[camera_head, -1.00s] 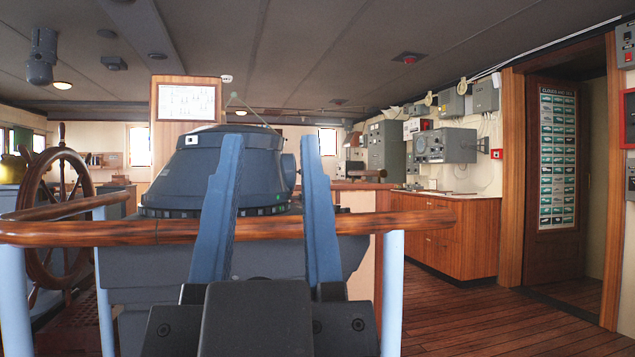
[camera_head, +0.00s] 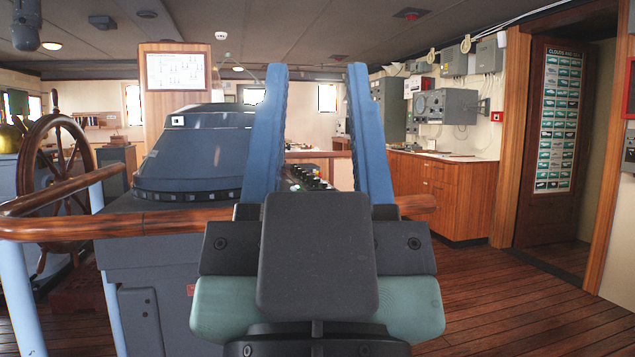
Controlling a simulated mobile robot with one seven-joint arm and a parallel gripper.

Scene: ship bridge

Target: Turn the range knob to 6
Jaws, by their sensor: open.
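My gripper (camera_head: 317,80) stands upright in the middle of the view with its two blue fingers apart and nothing between them. Between and behind the fingers, part of a console panel with a row of small dark knobs (camera_head: 308,178) shows. I cannot tell which of them is the range knob, and no numbers can be read. The large grey radar-like console (camera_head: 195,155) is just left of my gripper, with a ring of small dark marks round its hood. My gripper's fingers and palm hide part of the console's right side.
A wooden handrail (camera_head: 150,222) runs across in front of the console, behind my gripper. A ship's wheel (camera_head: 55,165) is at the left. Wooden cabinets (camera_head: 450,195) line the right wall, near a doorway. The wooden floor (camera_head: 510,300) at the right is clear.

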